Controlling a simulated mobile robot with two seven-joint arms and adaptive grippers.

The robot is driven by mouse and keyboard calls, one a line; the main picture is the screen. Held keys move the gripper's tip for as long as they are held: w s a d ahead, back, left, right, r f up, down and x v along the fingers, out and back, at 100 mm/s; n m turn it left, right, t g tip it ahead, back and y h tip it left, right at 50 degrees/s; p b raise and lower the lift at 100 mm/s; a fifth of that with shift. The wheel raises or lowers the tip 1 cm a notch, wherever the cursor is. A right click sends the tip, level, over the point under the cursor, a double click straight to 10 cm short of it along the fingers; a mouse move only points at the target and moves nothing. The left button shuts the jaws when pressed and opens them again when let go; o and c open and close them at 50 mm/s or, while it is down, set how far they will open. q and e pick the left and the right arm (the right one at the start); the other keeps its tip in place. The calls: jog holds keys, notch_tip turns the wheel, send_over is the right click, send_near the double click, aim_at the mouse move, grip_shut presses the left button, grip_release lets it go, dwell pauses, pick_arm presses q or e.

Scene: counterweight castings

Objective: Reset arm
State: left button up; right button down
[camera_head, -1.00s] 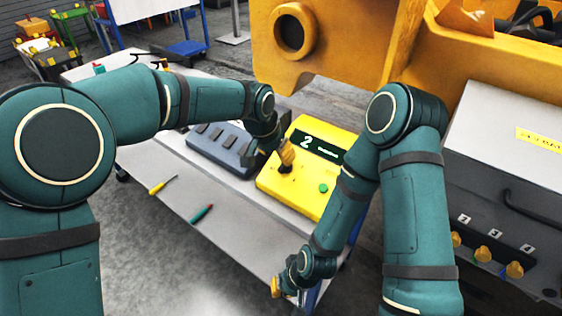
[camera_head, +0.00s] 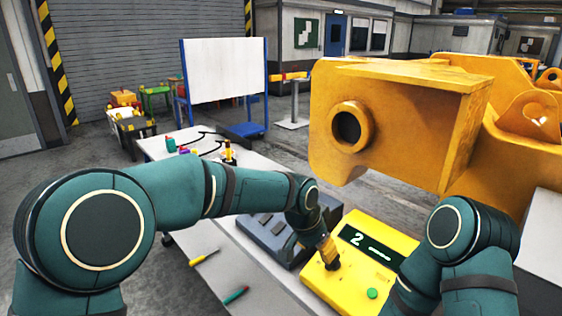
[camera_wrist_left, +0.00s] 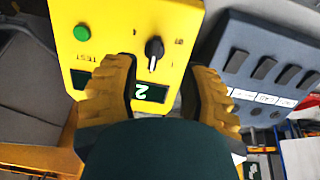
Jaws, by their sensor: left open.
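My left gripper (camera_head: 328,248) reaches in from the left over the yellow box (camera_head: 345,284), which has a dark display reading 2 and a green button (camera_head: 372,293). In the left wrist view, my left gripper (camera_wrist_left: 160,95) is open, with ribbed yellow fingers apart and nothing held between them. A black knob (camera_wrist_left: 153,48) on the yellow box lies just beyond the fingertips in that view. I cannot tell whether the fingers touch the box. My right arm (camera_head: 455,235) is at the lower right; its gripper is out of the picture.
A grey-blue box with dark switches (camera_head: 262,243) stands beside the yellow box on a grey table (camera_head: 205,238). A yellow-handled screwdriver (camera_head: 205,257) and a green-and-red one lie near the table's front edge. A large orange casting (camera_head: 400,120) stands behind, at the right.

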pick_arm(q)
jog(key=s+a+f+n+g, duration=0.1)
jog(key=s+a+f+n, duration=0.2)
jog(key=a+f, duration=0.5)
jog(key=s+a+f+n, duration=0.2)
jog(key=s+a+f, duration=0.1)
jog(key=f, duration=0.8)
jog(key=s+a+f+n, duration=0.3)
jog(key=s+a+f, duration=0.2)
jog(key=s, duration=0.2)
jog(key=s+a+f+n, duration=0.3)
jog(key=s+a+f, duration=0.2)
jog(key=s, duration=0.3)
jog(key=shift+a+f+n, duration=0.25)
jog(key=shift+a+n, duration=0.15)
jog(key=shift+a, duration=0.1)
dwell(0.3)
